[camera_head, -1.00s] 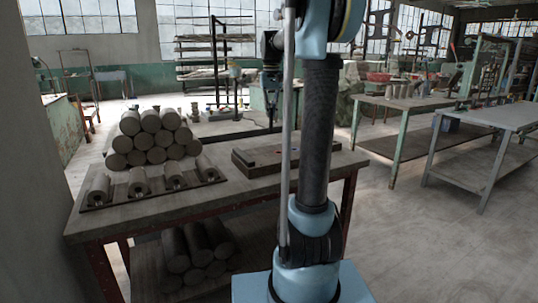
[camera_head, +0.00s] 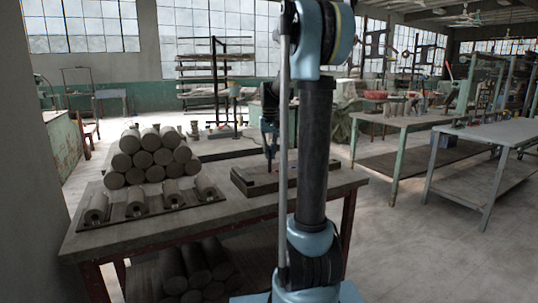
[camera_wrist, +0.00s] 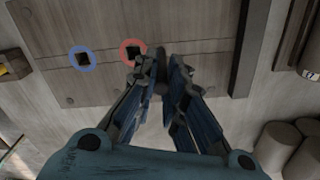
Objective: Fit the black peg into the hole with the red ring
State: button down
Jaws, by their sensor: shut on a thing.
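The board (camera_wrist: 60,28) lies flat on the table and also shows in the head view (camera_head: 247,188). In the wrist view, a red ring (camera_wrist: 122,51) surrounds a dark square hole, with a blue ring (camera_wrist: 72,61) around another dark hole to its left. My gripper (camera_wrist: 168,62) is shut on the black peg (camera_wrist: 161,58), a dark piece mostly hidden by the fingers. The fingertips and peg appear just right of the red ring. In the head view my gripper (camera_head: 269,152) is over the board. I cannot tell whether the peg touches the board.
A stack of clay cylinders (camera_head: 143,158) stands at the table's (camera_head: 180,228) left, behind a rack (camera_head: 153,210) of several rolls. More cylinders lie on the shelf below. Other tables stand to the right, with open floor between.

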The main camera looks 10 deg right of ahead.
jog(key=c, duration=1.7)
grip_release()
jog(key=shift+f, duration=0.1)
jog(key=shift+o, duration=0.2)
notch_tip(320, 180, up, 12)
